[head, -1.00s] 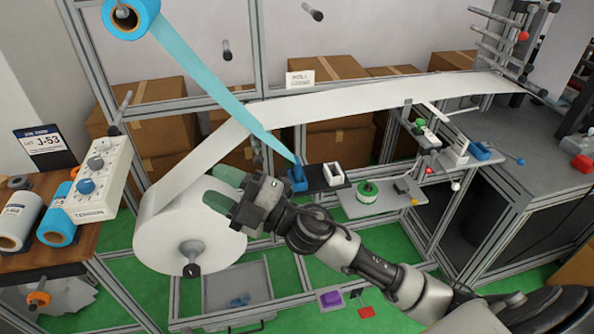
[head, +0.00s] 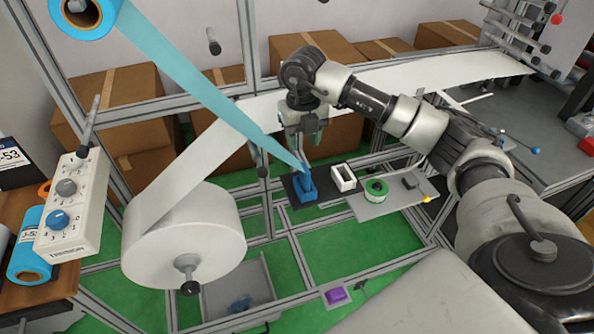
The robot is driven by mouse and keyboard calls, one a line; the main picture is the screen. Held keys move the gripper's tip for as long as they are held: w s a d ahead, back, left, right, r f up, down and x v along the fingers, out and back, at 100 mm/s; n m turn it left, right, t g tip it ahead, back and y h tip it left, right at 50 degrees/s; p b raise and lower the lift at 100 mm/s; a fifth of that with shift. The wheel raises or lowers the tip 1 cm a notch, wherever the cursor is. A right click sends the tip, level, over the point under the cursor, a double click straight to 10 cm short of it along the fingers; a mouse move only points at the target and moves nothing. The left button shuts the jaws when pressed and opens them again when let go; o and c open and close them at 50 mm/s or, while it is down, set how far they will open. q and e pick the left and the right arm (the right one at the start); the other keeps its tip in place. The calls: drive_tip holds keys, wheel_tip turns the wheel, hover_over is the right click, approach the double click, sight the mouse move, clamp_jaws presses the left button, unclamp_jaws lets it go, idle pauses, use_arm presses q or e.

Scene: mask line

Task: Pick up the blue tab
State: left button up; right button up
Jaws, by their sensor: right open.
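A small blue piece (head: 305,191), which I take for the blue tab, stands on a dark plate (head: 328,184) near the middle of the head view. The pointed end of the blue strip (head: 205,88) reaches down to it; whether they are joined is unclear. My right gripper (head: 305,142) points down just above the blue piece, with a gap between them. My left gripper is out of view.
A white holder (head: 344,178) and a green-ended spool (head: 376,189) stand right of the blue piece. The white web (head: 420,72) runs behind my right arm. A large white roll (head: 183,240) is at left, near metal frame posts.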

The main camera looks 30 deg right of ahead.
sight(305, 168)
drive_tip(key=f, duration=0.1)
drive_tip(key=s+f, duration=0.1)
drive_tip(key=f, duration=0.1)
drive_tip(key=shift+s+f+p, duration=0.1)
drive_tip(key=shift+s+p, duration=0.15)
drive_tip(key=shift+p, duration=0.1)
drive_tip(key=shift+w+f, duration=0.2)
drive_tip(key=shift+f, duration=0.1)
wheel_tip(305, 168, down, 4)
drive_tip(key=shift+d+f+p, duration=0.1)
drive_tip(key=shift+f+p, duration=0.1)
drive_tip(key=shift+p, duration=1.05)
drive_tip(key=shift+w+f, duration=0.1)
drive_tip(key=shift+f, duration=0.35)
drive_tip(key=shift+c, duration=0.2)
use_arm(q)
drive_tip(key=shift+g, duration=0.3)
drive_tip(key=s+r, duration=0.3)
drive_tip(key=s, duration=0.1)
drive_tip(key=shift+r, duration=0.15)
use_arm(e)
clamp_jaws()
